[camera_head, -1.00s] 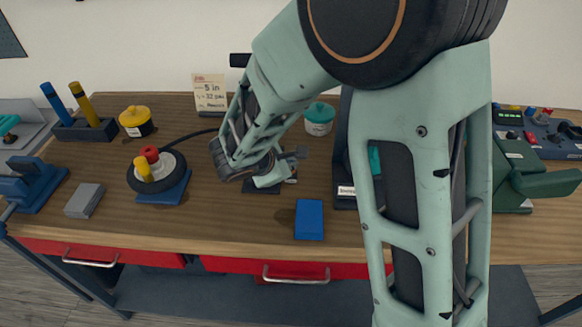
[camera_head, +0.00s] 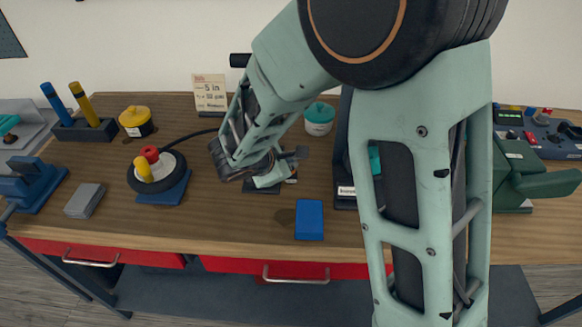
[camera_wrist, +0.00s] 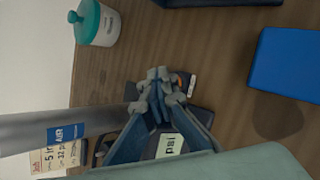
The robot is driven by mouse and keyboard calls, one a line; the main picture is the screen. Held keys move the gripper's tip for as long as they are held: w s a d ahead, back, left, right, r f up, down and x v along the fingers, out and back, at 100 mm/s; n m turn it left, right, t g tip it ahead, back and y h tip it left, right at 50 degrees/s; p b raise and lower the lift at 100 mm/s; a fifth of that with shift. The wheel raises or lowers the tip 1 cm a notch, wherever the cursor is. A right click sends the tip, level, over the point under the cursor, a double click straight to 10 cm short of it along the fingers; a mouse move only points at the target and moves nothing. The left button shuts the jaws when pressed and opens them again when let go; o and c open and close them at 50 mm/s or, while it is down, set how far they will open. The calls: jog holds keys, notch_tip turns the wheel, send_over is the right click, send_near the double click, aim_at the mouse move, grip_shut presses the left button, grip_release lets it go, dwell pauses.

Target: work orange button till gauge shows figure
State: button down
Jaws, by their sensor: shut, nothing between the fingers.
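My gripper (camera_wrist: 160,82) is shut with nothing in it, its fingertips over a small dark device (camera_wrist: 200,115) with a white "psi" label (camera_wrist: 170,147). In the head view this device (camera_head: 262,189) shows only as a dark edge below my gripper (camera_head: 290,160). A small orange-and-white patch (camera_wrist: 187,84) shows just beyond the fingertips; I cannot tell whether it is part of the button. Fingers hide most of the device, and I cannot read a figure or tell whether they touch it. A card (camera_head: 210,93) reads "5 in" and "32 psi".
A blue block (camera_head: 309,219) lies near the front edge. A teal-lidded jar (camera_head: 319,119) stands behind my gripper. At left, a small wheel (camera_head: 172,169) with red and yellow caps sits on a blue base, a black hose running from it. A grey block (camera_head: 85,200) lies farther left.

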jog(key=shift+r+p, duration=0.45)
jog(key=shift+r, duration=0.4)
notch_tip(320, 180, up, 5)
jog(key=p, duration=0.3)
dwell(0.3)
